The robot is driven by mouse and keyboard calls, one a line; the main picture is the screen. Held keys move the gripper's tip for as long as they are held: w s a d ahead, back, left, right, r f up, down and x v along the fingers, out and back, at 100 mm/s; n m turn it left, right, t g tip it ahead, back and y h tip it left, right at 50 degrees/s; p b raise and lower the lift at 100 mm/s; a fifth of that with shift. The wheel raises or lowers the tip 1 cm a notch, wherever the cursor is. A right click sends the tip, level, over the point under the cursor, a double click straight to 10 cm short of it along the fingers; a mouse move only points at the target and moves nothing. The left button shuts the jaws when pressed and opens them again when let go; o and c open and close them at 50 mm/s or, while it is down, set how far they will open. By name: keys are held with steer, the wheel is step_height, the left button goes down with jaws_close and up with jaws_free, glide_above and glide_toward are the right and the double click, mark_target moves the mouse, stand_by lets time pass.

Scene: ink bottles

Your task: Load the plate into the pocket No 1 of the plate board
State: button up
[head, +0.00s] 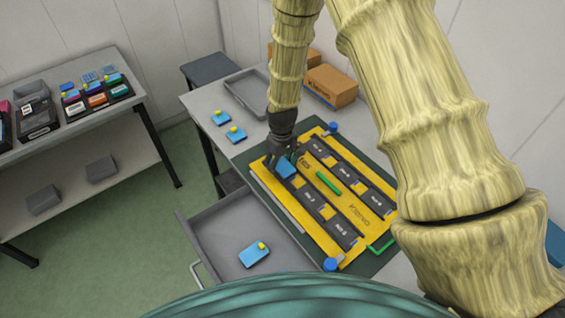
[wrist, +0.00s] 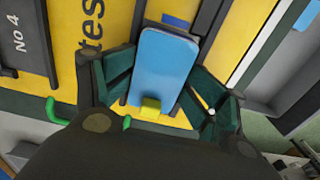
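The yellow plate board (head: 350,212) lies on a dark green mat on the table, with two dark rows of numbered pockets. A blue plate (head: 285,168) with a yellow knob is at the far left end of the front row. I cannot tell whether it is seated in a pocket. My gripper (head: 290,155) is down over this plate. In the wrist view the blue plate (wrist: 165,65) lies between the spread fingers (wrist: 160,75). Its yellow knob (wrist: 151,106) shows clear space on both sides. The pocket label under the plate is hidden.
Two blue plates (head: 221,118) (head: 236,134) lie on the table at the back left. Another plate (head: 255,254) lies in the open drawer (head: 212,240). A grey tray (head: 245,92) and cardboard boxes (head: 330,86) stand behind. A side table (head: 75,120) holds coloured bottles and boxes.

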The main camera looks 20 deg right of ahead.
mark_target(282, 165)
steer(key=shift+s+f, duration=0.1)
steer(key=shift+f, duration=0.5)
steer(key=shift+s+r, duration=0.1)
steer(key=shift+r, duration=0.2)
steer(key=shift+d, duration=0.1)
steer(key=shift+w+r, duration=0.25)
steer(key=shift+r, duration=0.55)
step_height(282, 165, up, 12)
steer(key=b, duration=0.3)
steer(key=shift+f, duration=0.1)
